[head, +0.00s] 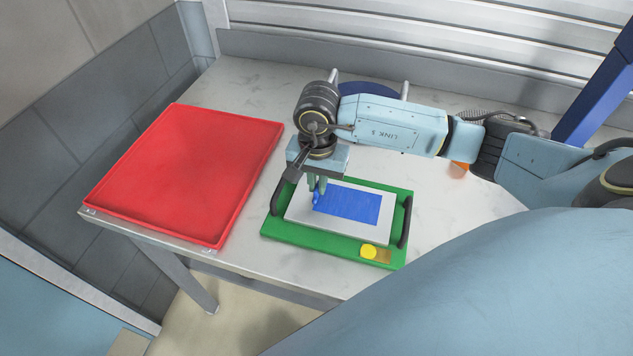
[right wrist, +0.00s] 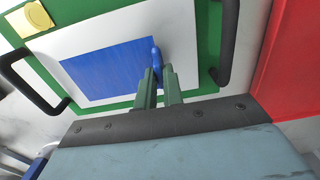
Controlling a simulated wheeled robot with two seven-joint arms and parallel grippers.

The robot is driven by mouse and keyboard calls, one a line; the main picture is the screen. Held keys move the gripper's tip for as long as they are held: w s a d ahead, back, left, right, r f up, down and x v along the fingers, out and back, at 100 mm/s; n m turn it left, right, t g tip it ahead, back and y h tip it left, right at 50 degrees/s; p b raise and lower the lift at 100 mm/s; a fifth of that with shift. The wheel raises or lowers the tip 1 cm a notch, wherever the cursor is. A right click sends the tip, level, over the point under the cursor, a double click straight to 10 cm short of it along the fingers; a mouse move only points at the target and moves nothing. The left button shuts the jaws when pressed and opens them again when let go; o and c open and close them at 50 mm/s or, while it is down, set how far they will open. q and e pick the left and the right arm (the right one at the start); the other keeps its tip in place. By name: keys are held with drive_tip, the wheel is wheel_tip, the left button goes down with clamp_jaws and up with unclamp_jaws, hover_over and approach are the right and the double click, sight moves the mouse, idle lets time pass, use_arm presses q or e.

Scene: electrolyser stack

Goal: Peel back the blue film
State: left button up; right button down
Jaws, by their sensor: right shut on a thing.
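The blue film (head: 352,206) lies on a white plate (head: 298,206) set in a green tray (head: 284,234) with black handles. My right gripper (head: 318,190) is over the film's left end, pointing down, with its green fingers shut on the film's raised edge. In the right wrist view the film (right wrist: 108,68) is mostly flat, and its curled edge (right wrist: 157,56) stands by the fingertips of the right gripper (right wrist: 160,72). My left gripper is not in view.
A red tray (head: 185,172) lies left of the green tray on the pale table (head: 250,80). A yellow round piece (head: 369,251) sits on the green tray's front right corner. Two upright pegs and a dark blue object (head: 370,90) stand behind my right arm, with an orange object (head: 459,170) below it.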

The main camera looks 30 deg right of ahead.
drive_tip(key=shift+s+d, duration=1.6)
drive_tip(key=shift+s, duration=0.25)
